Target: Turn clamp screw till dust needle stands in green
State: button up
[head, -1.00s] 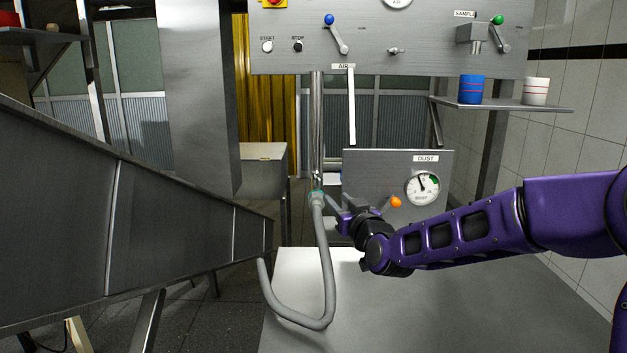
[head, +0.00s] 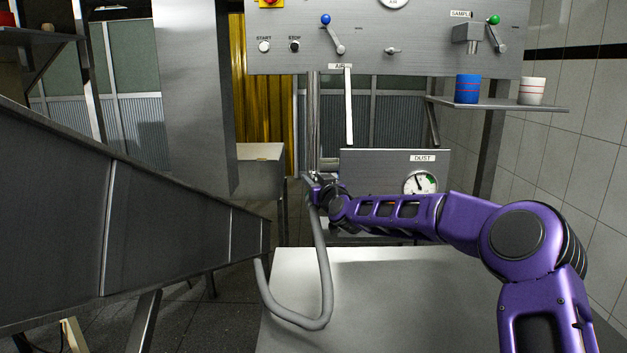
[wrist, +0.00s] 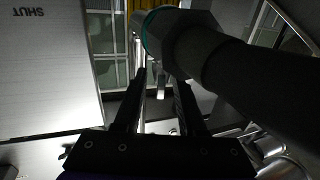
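The dust gauge (head: 420,183) is on the panel labelled DUST in the head view. Its lower part is hidden by my arm. Its needle points up and slightly left, outside the green sector at the upper right. The grey hose (head: 322,270) rises to the steel pipe; my gripper (head: 312,184) is at that joint and covers it. In the wrist view the dark hose end with a teal ring (wrist: 150,28) lies above my gripper (wrist: 160,82). The fingers are apart. A small pale metal piece (wrist: 160,86), perhaps the clamp screw, shows between the fingertips; contact cannot be told.
A sloping steel chute (head: 170,220) fills the left. A shelf (head: 510,106) with a blue cup (head: 467,89) and a white cup (head: 532,91) is at the right. A panel marked SHUT (wrist: 45,60) shows in the wrist view.

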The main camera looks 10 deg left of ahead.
jog(key=shift+w+a, duration=0.1)
jog(key=shift+w, duration=0.1)
grip_shut()
jog(key=shift+a+r+h+p, duration=0.1)
jog(key=shift+r+h+p, duration=0.05)
jog(key=shift+h+p, duration=0.2)
